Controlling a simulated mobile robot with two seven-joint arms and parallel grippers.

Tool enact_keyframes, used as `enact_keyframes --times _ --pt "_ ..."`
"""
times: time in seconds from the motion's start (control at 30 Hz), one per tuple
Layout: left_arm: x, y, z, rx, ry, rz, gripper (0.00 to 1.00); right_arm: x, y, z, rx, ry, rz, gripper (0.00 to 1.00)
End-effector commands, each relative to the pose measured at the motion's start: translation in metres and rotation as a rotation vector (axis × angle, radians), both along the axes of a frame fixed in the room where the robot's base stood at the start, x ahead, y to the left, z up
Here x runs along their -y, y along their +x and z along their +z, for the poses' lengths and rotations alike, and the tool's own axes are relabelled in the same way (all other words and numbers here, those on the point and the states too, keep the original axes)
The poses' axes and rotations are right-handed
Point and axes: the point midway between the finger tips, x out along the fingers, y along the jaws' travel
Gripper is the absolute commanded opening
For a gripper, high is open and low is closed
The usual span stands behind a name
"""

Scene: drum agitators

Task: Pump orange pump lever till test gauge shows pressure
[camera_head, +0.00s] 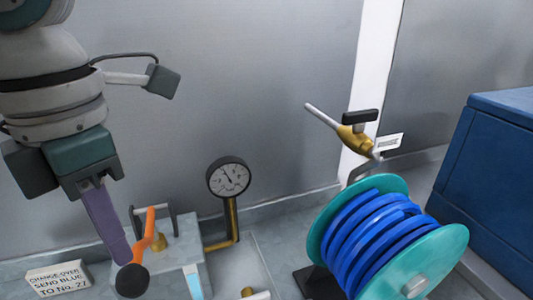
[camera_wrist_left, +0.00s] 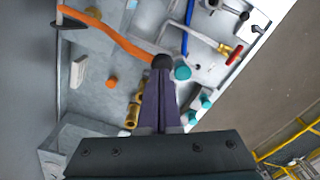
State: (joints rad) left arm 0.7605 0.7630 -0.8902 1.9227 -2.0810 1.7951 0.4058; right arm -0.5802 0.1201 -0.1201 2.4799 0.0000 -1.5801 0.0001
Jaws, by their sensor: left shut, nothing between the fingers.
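The orange pump lever (camera_head: 151,222) stands on a grey block (camera_head: 178,248) at the lower left of the head view, its black knob (camera_head: 132,281) hanging low toward the front. The lever also crosses the top of the left wrist view (camera_wrist_left: 112,35), ending in the black knob (camera_wrist_left: 162,62). My left gripper (camera_head: 122,258) is shut and empty, its purple fingers pointing down with their tips right at the knob. I cannot tell whether they touch it. The test gauge (camera_head: 228,178) has a white dial; its needle points up and slightly left, its numbers too small to read.
A brass pipe (camera_head: 234,217) runs down from the gauge. A teal reel with blue hose (camera_head: 375,240) and a brass valve (camera_head: 354,139) stand to the right. A blue cabinet (camera_head: 490,160) is at the far right. A lettered sign (camera_head: 59,278) lies at lower left.

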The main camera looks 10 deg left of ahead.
Motion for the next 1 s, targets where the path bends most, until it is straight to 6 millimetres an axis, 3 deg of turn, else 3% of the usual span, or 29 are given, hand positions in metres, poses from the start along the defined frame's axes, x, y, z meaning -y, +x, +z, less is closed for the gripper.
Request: enact_keyframes --times 0.47,1.0 --pt "0.0 0.0 -0.003 0.0 0.0 0.0 0.0 0.0 0.0 -0.003 0.0 0.0 0.0 0.46" --pt "0.001 -0.002 -0.037 0.001 0.0 0.001 0.0 0.0 0.0 -0.034 0.0 0.0 0.0 0.46"
